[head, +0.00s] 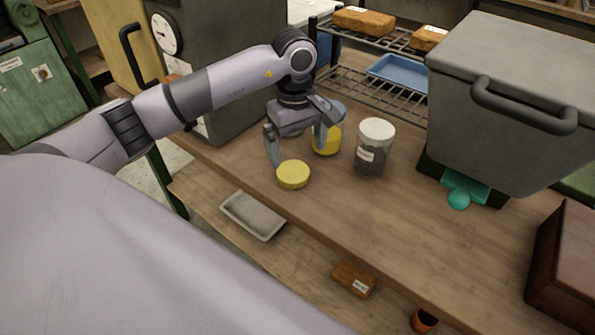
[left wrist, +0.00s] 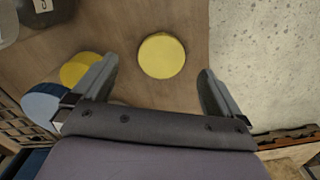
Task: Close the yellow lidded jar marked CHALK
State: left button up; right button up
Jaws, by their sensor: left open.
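A round flat yellow lid (head: 293,174) lies on the workbench near its front edge. In the left wrist view the lid (left wrist: 162,55) sits ahead of the gap between my fingers, untouched. My left gripper (head: 297,157) is open and empty above the bench, just behind the lid; its fingers show in the left wrist view (left wrist: 158,78). A jar with a yellow body (head: 327,142) and what looks like a blue top stands behind one finger, partly hidden. A clear jar with a white top and dark contents (head: 372,160) stands right of it. I cannot read CHALK on any label.
A large grey bin (head: 505,95) stands at the right, with a teal piece (head: 460,190) beneath its front. A wire rack (head: 375,88) with a blue tray (head: 400,72) is behind. A grey tray (head: 253,215) lies on the lower shelf. The bench front is clear.

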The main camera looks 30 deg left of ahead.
aim_at(293, 171)
pick_arm(q)
jog(key=shift+w+a+r, duration=0.1)
jog(key=shift+a+r, duration=0.1)
jog(key=shift+a, duration=0.25)
jog(key=shift+f, duration=0.95)
jog(key=shift+a+f+p, duration=0.2)
jog(key=shift+f+p, duration=0.4)
jog(key=shift+f, duration=2.05)
jog(key=c, duration=1)
